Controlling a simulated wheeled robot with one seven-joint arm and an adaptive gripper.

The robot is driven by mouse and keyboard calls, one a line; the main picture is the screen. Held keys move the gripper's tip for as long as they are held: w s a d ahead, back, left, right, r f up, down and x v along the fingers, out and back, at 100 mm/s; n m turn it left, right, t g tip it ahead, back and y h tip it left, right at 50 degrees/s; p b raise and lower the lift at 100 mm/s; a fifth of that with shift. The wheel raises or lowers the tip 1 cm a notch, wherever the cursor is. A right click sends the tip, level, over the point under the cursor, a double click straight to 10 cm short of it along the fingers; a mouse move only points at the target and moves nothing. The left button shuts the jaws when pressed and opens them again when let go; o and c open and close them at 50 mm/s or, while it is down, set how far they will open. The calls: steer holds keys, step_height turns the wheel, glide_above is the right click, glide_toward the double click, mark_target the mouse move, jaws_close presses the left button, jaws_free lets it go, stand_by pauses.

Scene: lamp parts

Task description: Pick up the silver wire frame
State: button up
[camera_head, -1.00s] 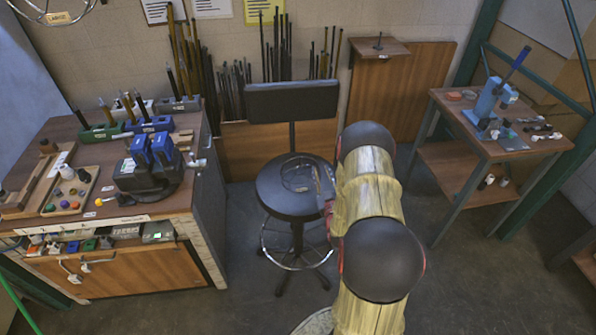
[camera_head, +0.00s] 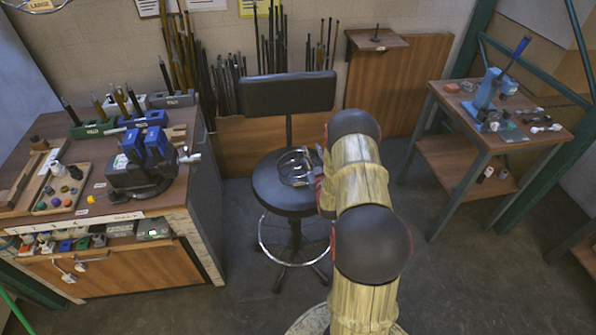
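The silver wire frame (camera_head: 294,168) shows as thin curved wires over the black round seat of the stool (camera_head: 268,190). I cannot tell whether it rests on the seat or is slightly above it. My gripper (camera_head: 315,167) is at the frame's right side, very close to it or touching it. My own arm hides most of the gripper, so its fingers cannot be made out clearly.
The stool's backrest (camera_head: 288,93) rises behind the seat. A cluttered workbench (camera_head: 195,205) stands at left, with a side table (camera_head: 470,140) at right. Dark rods lean on the back wall. Floor is open around the stool.

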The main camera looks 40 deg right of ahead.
steer(key=c, duration=0.4)
jaws_close()
stand_by(0.4)
